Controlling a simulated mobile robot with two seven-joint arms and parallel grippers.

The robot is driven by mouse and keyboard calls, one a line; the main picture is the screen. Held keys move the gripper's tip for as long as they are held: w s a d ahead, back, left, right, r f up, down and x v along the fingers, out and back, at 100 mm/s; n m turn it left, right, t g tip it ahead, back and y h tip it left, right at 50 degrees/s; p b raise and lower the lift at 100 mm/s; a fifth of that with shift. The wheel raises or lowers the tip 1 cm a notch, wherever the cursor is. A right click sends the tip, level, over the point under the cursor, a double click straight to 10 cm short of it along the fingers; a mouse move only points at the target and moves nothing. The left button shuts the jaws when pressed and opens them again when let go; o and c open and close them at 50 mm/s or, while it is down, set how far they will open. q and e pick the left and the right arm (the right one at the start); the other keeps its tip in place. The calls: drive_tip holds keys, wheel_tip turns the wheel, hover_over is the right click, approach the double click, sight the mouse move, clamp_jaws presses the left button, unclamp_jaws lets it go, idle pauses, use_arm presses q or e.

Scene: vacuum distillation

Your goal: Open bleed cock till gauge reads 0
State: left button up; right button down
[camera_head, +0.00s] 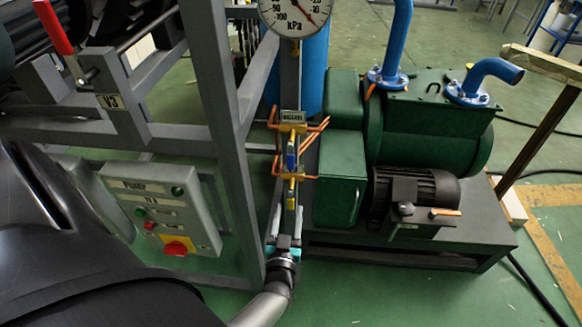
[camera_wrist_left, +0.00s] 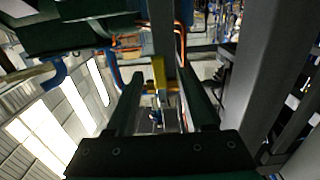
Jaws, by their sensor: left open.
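The bleed cock (camera_head: 291,160) appears to be the brass fitting with a blue handle on the grey post, below a small label plate (camera_head: 292,117) too small to read surely. In the left wrist view a yellow brass part (camera_wrist_left: 159,74) shows beyond and between the two open fingers (camera_wrist_left: 160,100), apparently untouched. My right gripper is out of view.
Orange-copper pipes (camera_head: 318,125) flank the cock. The grey frame (camera_head: 215,110) and the pump button box (camera_head: 165,212) stand to the left. The green pump (camera_head: 425,130) and its motor (camera_head: 412,195) are to the right. Green floor lies free in front.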

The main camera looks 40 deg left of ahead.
use_arm(q)
drive_tip(key=p+v, duration=0.1)
drive_tip(key=v, duration=0.7)
drive_tip(key=shift+s+d, duration=0.25)
drive_tip(key=shift+s, duration=0.05)
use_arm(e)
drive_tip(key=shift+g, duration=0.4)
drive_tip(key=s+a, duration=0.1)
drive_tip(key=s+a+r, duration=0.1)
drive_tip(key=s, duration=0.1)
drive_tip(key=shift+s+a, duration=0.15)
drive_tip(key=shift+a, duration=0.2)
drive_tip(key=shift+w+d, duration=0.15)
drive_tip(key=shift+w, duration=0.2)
use_arm(q)
drive_tip(key=s+d+f+m+g+h, duration=0.3)
drive_tip(key=s+d+f+h, duration=0.1)
drive_tip(key=f, duration=0.5)
drive_tip(key=s+d+f+m+g+h, duration=0.3)
drive_tip(key=s+d+f+h, duration=0.15)
drive_tip(key=f, duration=0.35)
drive_tip(key=s+a+f+m+g, duration=0.1)
drive_tip(key=s+f+g, duration=0.3)
drive_tip(key=s, duration=0.5)
drive_tip(key=s+a+f+m+g, duration=0.1)
drive_tip(key=s+f+g, duration=0.3)
drive_tip(key=s, duration=0.5)
drive_tip(key=shift+a+f+h, duration=0.15)
drive_tip(key=shift+a+h, duration=0.1)
drive_tip(key=shift+h, duration=0.1)
